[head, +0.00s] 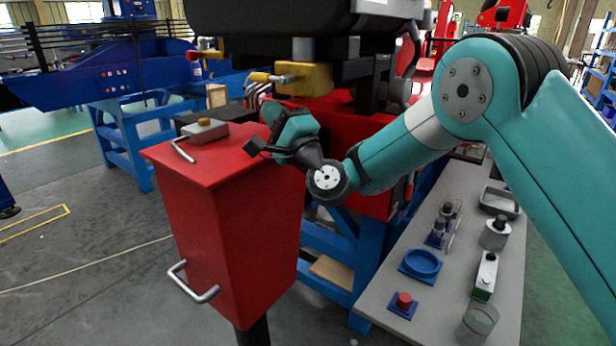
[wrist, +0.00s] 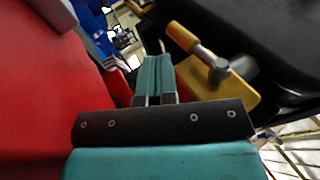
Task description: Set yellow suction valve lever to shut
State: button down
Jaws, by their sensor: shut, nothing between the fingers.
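The yellow valve block (head: 306,78) sits under the black machine body, with a yellow-handled lever (head: 262,77) sticking out from its face to the left. In the wrist view the yellow lever handle (wrist: 184,37) points up and left from a metal pivot on the yellow block (wrist: 240,88). My gripper (wrist: 154,72) is shut and empty, with its fingers to the left of and below the lever, apart from it. In the head view my gripper (head: 272,112) is just below the lever, partly hidden by my own wrist. Whether the lever is at its shut setting I cannot tell.
A red cabinet (head: 215,230) stands at the left, with a small box and metal lever (head: 204,131) on top. The black machine body (head: 300,28) hangs close above. A grey bench (head: 445,285) at the right holds a blue dish, a red button and jars.

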jog(key=b+v, duration=1.2)
jog(key=b, duration=0.1)
jog(key=s+a+f+n+g, duration=0.3)
jog(key=s+f+n+g, duration=0.1)
jog(key=s+n+g, duration=0.9)
jog(key=s+d+f+n+g+h, duration=0.5)
jog(key=s+d+f+h, duration=0.5)
jog(key=s+d+f, duration=0.4)
notch_tip(320, 180, up, 15)
jog(key=s+d+h+p, duration=0.1)
jog(key=d+p, duration=0.1)
jog(key=p, duration=1.2)
jog(key=shift+s+d+r+g, duration=0.15)
jog(key=shift+s+g, duration=0.1)
jog(key=shift+g, duration=0.05)
